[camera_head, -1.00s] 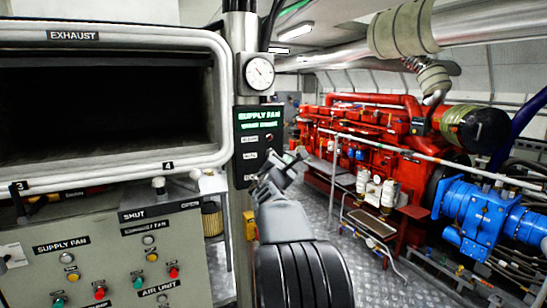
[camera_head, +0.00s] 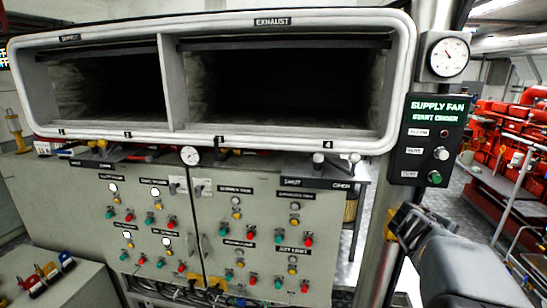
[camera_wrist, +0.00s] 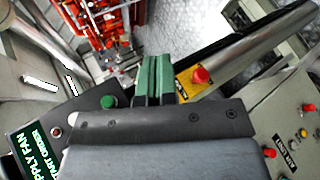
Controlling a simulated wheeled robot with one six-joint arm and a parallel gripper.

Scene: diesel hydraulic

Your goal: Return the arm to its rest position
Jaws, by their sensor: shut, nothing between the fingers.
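My gripper (camera_head: 402,218) shows at the lower right of the head view, in front of the post and below the supply fan box (camera_head: 434,138). Its jaws are shut and hold nothing. In the wrist view, the two green fingers of my gripper (camera_wrist: 155,72) lie side by side, with the supply fan box (camera_wrist: 44,138) at the lower left. My dark grey arm runs to the lower right corner of the head view.
A grey control cabinet (camera_head: 82,200) with several buttons stands left, under the framed duct openings (camera_head: 165,85). A metal post (camera_head: 384,230) stands close behind my gripper. A red engine (camera_head: 515,125) stands at the far right beyond patterned metal floor (camera_head: 462,215).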

